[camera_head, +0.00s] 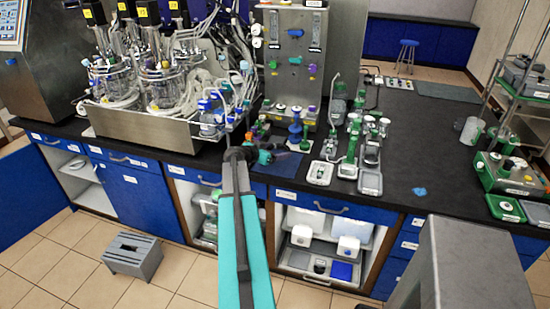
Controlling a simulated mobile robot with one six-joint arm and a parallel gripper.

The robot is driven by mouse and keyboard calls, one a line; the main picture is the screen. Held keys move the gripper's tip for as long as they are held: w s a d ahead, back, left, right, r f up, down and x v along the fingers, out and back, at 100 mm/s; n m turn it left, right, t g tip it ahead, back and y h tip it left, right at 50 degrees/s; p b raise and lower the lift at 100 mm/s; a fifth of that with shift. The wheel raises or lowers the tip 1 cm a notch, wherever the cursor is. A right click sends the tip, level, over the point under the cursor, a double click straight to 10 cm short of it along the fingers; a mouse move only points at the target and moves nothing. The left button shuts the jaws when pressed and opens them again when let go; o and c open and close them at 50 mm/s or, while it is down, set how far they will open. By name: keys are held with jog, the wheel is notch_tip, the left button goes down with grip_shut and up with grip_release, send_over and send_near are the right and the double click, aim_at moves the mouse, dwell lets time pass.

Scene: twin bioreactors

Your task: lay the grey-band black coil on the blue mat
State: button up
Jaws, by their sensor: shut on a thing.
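My arm reaches from the bottom centre to the bench edge. My gripper (272,149) is small and partly hidden by my dark wrist. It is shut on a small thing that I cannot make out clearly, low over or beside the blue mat. The dark blue mat (286,169) lies on the black bench by its front edge, just right of my wrist. I cannot pick out the grey-band black coil for certain. Small dark and orange items (261,129) lie just behind my gripper, too small to tell apart.
The twin bioreactors (160,85) with tubing stand on a steel base at left. A grey control tower (293,50) stands behind the mat. Several green-and-white fittings and trays (345,150) stand right of it. The black bench (425,145) is mostly clear farther right.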

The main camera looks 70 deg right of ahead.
aim_at(275, 164)
jog(key=shift+f, duration=0.2)
jog(key=shift+f+p, duration=0.65)
jog(key=shift+f, duration=1.2)
jog(key=shift+f+b, duration=0.15)
jog(key=shift+b, duration=0.15)
jog(key=o, duration=1)
jog(key=shift+o, duration=0.2)
jog(key=shift+r+p, duration=0.2)
jog(key=shift+p, duration=0.1)
